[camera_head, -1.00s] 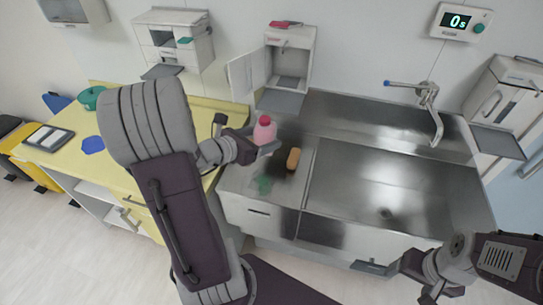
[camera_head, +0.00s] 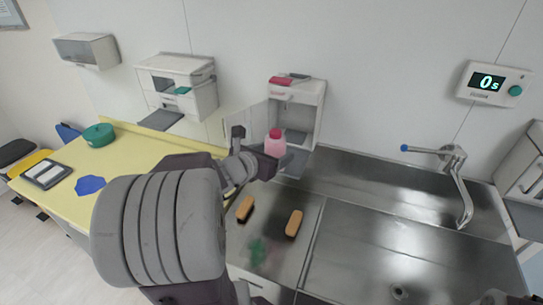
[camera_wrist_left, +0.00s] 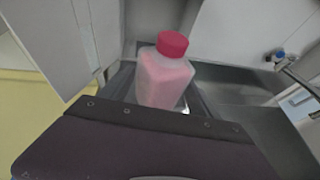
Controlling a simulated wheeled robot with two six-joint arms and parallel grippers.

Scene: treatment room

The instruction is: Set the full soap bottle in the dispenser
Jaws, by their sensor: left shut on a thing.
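The soap bottle (camera_head: 275,147), pink with a red cap, is upright in my left gripper (camera_head: 268,163). It shows in the middle of the left wrist view (camera_wrist_left: 165,75), where the dark gripper body hides its lower part. The dispenser (camera_head: 304,108) is a white wall box with its front open and its door (camera_head: 240,122) swung out to the left. In the head view the bottle is in front of the dispenser's lower opening and covers part of it; I cannot tell the exact gap. My right gripper is out of view.
A steel sink counter (camera_head: 340,180) with a blue-tipped tap (camera_head: 460,185) lies below. Two tan brushes (camera_head: 294,223) (camera_head: 245,208) and a green smear (camera_head: 257,250) are on it. The yellow counter (camera_head: 130,160) is at left. Another white dispenser (camera_head: 178,85) hangs left.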

